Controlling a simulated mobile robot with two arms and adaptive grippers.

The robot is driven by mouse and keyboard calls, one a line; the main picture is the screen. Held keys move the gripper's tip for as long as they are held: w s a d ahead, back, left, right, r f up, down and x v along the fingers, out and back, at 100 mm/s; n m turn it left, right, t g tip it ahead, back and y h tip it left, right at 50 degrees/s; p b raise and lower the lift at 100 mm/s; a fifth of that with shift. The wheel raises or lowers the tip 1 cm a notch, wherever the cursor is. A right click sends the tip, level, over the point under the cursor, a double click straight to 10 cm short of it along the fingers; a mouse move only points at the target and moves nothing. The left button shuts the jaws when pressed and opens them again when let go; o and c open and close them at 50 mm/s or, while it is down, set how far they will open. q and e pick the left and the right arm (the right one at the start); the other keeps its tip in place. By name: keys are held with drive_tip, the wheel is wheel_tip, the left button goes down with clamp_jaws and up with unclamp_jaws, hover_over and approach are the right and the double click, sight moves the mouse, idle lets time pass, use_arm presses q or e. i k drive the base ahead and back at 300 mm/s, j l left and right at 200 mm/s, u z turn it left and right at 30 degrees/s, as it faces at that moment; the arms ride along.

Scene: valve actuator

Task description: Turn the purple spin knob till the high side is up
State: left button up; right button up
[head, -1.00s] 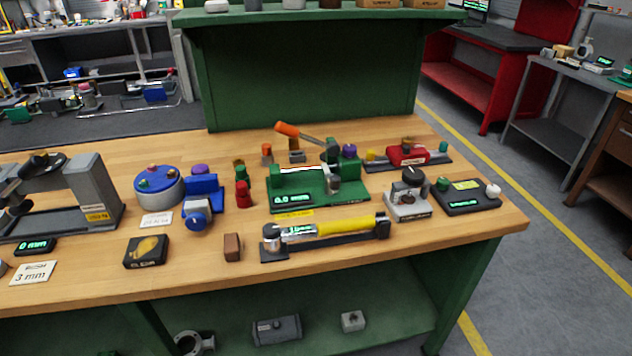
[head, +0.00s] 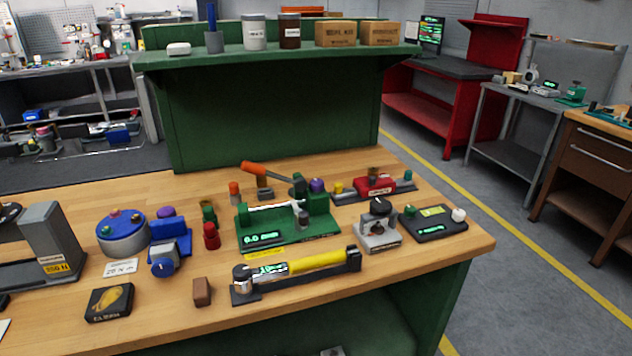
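Two purple knob-like parts show in the head view. One purple knob (head: 317,185) is at the back right of the green device (head: 290,232) with the "0.0" display and the orange-handled lever. Another purple part (head: 165,212) is behind the blue device (head: 172,240) on the left, partly hidden by it. Both are too small to tell which side is high or how they are turned. Neither of my grippers is in view.
A yellow-handled tool (head: 305,265) lies along the front of the wooden bench (head: 375,290). A red device (head: 375,186), a grey dial unit (head: 378,230) and a black box with knobs (head: 435,222) stand to the right. A green shelf (head: 275,58) rises behind.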

sight(317, 184)
drive_tip(key=i+l, duration=0.25)
drive_tip(key=i, duration=0.15)
drive_tip(key=i+l+u, duration=0.1)
drive_tip(key=i+l, duration=0.15)
drive_tip(key=i, duration=0.15)
